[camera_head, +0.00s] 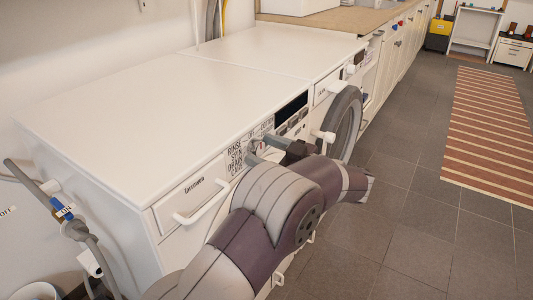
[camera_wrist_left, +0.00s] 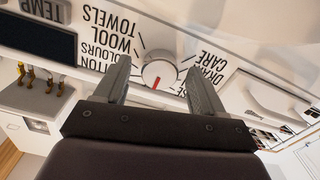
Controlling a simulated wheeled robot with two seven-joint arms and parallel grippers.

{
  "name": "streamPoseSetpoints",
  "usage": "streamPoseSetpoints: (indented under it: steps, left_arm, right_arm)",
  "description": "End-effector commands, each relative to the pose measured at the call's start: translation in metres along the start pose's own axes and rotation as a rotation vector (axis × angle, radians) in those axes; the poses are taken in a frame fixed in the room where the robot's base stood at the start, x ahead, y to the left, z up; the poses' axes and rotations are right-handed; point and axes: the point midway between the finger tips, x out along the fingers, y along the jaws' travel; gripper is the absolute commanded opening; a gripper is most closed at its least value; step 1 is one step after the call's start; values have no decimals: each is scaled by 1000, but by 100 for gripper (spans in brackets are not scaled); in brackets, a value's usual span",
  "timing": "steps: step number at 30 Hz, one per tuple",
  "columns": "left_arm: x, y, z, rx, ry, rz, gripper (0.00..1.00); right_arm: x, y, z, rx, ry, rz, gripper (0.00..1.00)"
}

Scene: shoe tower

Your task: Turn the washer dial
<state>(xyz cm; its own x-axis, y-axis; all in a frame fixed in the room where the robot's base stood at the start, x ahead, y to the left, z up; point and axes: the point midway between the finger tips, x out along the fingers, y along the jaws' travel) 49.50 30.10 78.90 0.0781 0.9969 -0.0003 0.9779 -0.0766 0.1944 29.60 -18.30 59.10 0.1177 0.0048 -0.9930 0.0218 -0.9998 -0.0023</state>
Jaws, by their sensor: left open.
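The washer dial (camera_wrist_left: 159,74) is a round pale knob with a red mark, seen in the left wrist view. Printed programme words and tick lines surround it, upside down in that view. My left gripper (camera_wrist_left: 158,84) is open, with one finger on each side of the dial. I cannot tell whether the fingers touch it. In the head view the left gripper (camera_head: 260,150) reaches the front panel of the white washer (camera_head: 150,80), and the dial is largely hidden there. My right gripper is not in view.
A drawer with a white handle (camera_head: 203,203) is left of the dial. A dark display (camera_head: 291,107) and a round grey door rim (camera_head: 348,118) lie to the right. A pipe with a blue valve (camera_head: 60,208) is at the left.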

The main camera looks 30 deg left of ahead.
Motion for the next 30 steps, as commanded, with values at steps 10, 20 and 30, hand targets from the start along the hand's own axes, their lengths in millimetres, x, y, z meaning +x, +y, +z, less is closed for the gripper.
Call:
streamPoseSetpoints:
  steps: [10,20,30]
  left_arm:
    - [0,0,0,-1,0,0,13]
    - [-1,0,0,-107,0,0,13]
    - [-1,0,1,-339,0,0,13]
  right_arm:
    - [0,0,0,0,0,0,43]
    - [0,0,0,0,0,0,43]
    - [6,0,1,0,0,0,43]
